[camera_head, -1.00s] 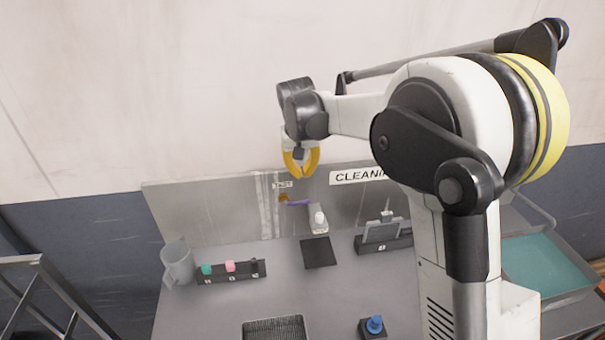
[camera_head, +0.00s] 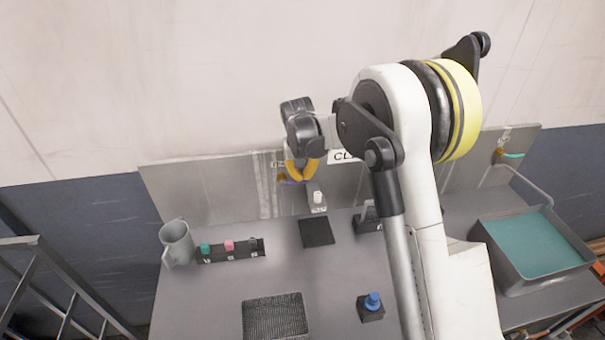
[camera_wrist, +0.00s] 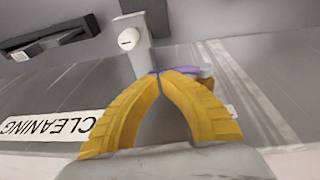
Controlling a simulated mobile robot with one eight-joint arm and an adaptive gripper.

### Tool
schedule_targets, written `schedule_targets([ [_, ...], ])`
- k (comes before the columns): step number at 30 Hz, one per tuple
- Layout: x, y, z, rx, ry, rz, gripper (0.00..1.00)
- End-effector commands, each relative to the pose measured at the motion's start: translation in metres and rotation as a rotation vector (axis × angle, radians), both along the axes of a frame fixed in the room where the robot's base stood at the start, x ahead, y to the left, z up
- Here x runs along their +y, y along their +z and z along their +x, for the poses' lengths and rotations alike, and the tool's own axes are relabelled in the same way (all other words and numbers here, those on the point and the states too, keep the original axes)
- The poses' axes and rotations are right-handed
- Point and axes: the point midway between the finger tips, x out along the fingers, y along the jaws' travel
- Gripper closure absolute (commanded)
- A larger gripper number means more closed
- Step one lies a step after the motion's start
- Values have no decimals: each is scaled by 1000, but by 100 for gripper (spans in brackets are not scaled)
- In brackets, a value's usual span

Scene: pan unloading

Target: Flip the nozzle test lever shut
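The purple lever (camera_wrist: 185,69) sits on a brass-coloured valve (camera_wrist: 207,80) on the grey back panel, beside a small label. In the head view, the lever (camera_head: 291,182) is mostly hidden behind my gripper. My gripper (camera_wrist: 160,76) has yellow fingers whose tips meet at or just in front of the lever; nothing shows between them. I cannot tell whether they touch it. In the head view, my gripper (camera_head: 298,180) points down in front of the panel.
A grey block with a white knob (camera_head: 318,197) stands close by. A dark mat (camera_head: 317,232), pitcher (camera_head: 177,243), black rack (camera_head: 230,252), mesh tray (camera_head: 275,316) and blue-knobbed block (camera_head: 372,304) occupy the table. A second valve with a teal lever (camera_head: 513,155) is at right.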

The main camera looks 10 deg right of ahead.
Motion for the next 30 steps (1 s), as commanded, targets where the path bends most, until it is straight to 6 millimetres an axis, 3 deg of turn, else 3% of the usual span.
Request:
schedule_targets([
  [9,-3,-18,2,0,0,0,100],
  [20,-4,-13,1,2,0,-1,100],
  [23,-5,-3,0,1,0,-1,100],
  [30,-8,49,-9,-1,0,0,100],
])
